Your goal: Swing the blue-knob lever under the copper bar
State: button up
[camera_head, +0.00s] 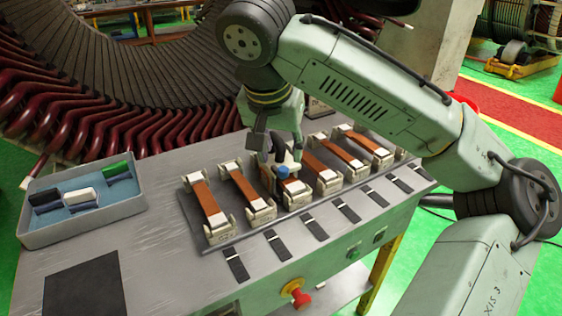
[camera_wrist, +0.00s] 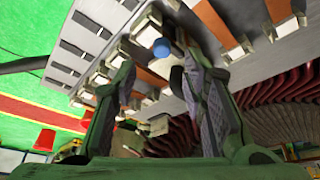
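The blue knob (camera_head: 282,172) sits on a unit near the middle of the row, right below my gripper (camera_head: 279,154). In the wrist view the blue knob (camera_wrist: 162,47) shows between and just beyond my fingertips (camera_wrist: 153,58). My fingers are spread apart, with no object clearly clamped between them. A pale piece (camera_wrist: 177,76) lies by the knob near the right finger; I cannot tell if it is the lever. A copper bar (camera_head: 295,187) spans the knob's unit, partly hidden by the gripper. The lever's arm is mostly hidden.
Similar units with copper bars (camera_head: 208,203) stand close on both sides along the plate. Black strips (camera_head: 278,245) lie along the front. A grey tray (camera_head: 100,219) with coloured blocks stands left. A red button (camera_head: 297,293) is on the front face.

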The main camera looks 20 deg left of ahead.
aim_at(283, 169)
jog(key=x, duration=0.6)
jog(key=shift+w+a+f+p, duration=0.1)
jog(key=shift+f+p, duration=0.05)
jog(key=shift+p, duration=0.2)
grip_shut()
